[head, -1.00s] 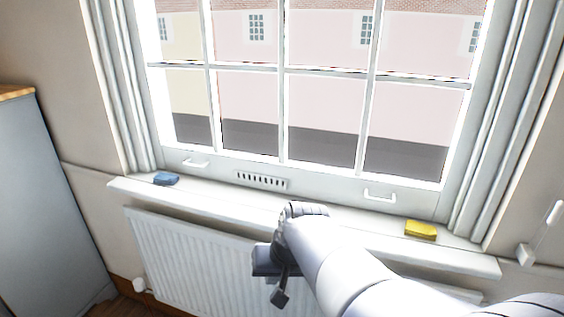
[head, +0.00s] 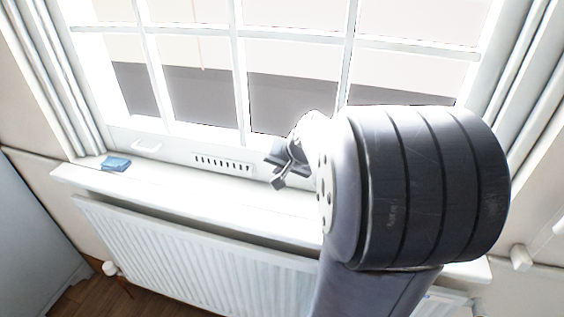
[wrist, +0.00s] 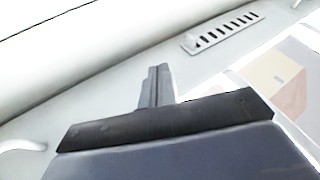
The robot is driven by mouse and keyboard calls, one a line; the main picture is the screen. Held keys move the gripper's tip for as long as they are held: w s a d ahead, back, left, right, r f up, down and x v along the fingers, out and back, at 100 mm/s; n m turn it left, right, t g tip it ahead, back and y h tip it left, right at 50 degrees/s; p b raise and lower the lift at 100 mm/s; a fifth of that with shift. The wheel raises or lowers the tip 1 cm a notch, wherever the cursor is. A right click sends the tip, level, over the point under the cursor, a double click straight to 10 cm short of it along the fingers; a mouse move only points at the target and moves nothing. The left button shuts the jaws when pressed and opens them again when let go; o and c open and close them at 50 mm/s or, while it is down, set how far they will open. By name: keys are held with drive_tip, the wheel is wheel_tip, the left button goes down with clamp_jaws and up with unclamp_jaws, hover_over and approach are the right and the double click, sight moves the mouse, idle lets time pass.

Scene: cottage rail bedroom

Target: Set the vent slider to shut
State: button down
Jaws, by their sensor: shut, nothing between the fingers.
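The vent (head: 224,163) is a slotted white plate on the bottom rail of the window, with a row of dark slots. It also shows at the upper right of the wrist view (wrist: 225,31). A small pale tab, seemingly the slider knob (wrist: 190,43), stands at the plate's left end there, which is the right end in the head view. My gripper (head: 278,182) is shut and empty, in front of the rail to the right of the vent. In the wrist view the closed fingers (wrist: 157,85) point at the bare rail, apart from the vent.
A window handle (head: 147,146) sticks out left of the vent; another handle (wrist: 22,146) shows at the wrist view's left edge. A blue folded cloth or sponge (head: 116,163) lies on the sill (head: 200,197). A radiator (head: 180,250) is below. My arm hides the sill's right part.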

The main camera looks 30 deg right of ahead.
drive_tip(key=x, duration=0.5)
drive_tip(key=shift+w+a+r+p, duration=0.3)
drive_tip(key=shift+w+a+p, duration=0.2)
drive_tip(key=shift+w+a, duration=0.35)
drive_tip(key=shift+w+a+f, duration=0.1)
drive_tip(key=shift+w+a, duration=0.3)
drive_tip(key=shift+a, duration=0.15)
drive_tip(key=shift+w+a, duration=0.1)
drive_tip(key=shift+w+a+p, duration=0.85)
drive_tip(key=shift+w+a, duration=0.4)
